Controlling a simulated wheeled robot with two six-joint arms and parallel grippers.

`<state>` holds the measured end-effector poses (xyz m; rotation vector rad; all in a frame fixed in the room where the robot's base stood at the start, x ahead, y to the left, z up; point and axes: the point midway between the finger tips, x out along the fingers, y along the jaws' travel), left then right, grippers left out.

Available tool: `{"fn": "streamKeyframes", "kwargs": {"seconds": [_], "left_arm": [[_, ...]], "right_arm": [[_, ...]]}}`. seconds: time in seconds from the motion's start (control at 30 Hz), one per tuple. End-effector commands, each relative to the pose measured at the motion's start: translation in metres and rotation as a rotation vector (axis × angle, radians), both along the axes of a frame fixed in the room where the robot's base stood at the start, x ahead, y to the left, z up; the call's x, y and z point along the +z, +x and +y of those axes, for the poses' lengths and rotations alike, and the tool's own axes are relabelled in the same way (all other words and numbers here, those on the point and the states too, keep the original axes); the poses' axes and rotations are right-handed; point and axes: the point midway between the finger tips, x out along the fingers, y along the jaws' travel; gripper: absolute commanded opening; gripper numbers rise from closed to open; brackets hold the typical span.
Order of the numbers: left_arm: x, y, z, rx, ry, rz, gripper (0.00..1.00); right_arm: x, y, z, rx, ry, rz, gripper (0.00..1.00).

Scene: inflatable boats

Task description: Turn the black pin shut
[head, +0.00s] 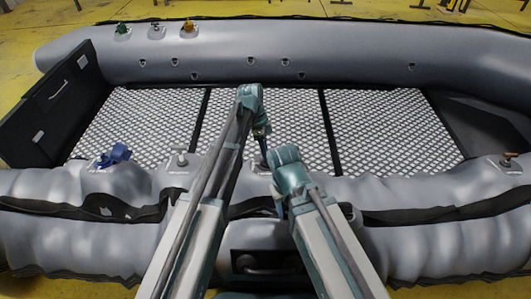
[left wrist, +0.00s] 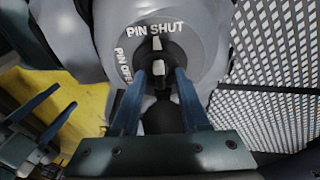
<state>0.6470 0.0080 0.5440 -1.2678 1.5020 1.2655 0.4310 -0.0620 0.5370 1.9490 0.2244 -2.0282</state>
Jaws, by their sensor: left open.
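The black pin (left wrist: 164,118) shows in the left wrist view on a grey rounded mount (left wrist: 205,40) printed "PIN SHUT" above and a second, partly hidden "PIN" label at the left. Two white marks stand in line below "PIN SHUT", the lower one by the pin. My left gripper (left wrist: 160,98) is open, one blue finger on each side of the pin; I cannot tell whether they touch it. In the head view my left gripper (head: 262,143) points down at the near tube, and the pin is hidden. My right gripper (left wrist: 46,112) is beside it, its two fingers apart.
The grey boat's near tube (head: 60,185) carries a blue fitting (head: 115,155) and a grey valve (head: 180,158) at left, and a brown-topped valve (head: 508,160) at right. The patterned floor (head: 390,130) is clear. Small fittings stand on the far tube.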

Motion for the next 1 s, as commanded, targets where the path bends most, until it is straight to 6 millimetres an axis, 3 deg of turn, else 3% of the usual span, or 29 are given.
{"fn": "streamKeyframes", "kwargs": {"seconds": [0.37, 1.0], "left_arm": [[0.014, 0.002, 0.002, 0.001, 0.0, 0.0, 0.45], [0.106, 0.021, 0.021, 0.001, 0.0, 0.0, 0.45]], "right_arm": [[0.014, 0.0, 0.0, -0.001, 0.0, 0.0, 0.5], [0.105, -0.001, 0.002, -0.008, 0.01, 0.005, 0.5]]}}
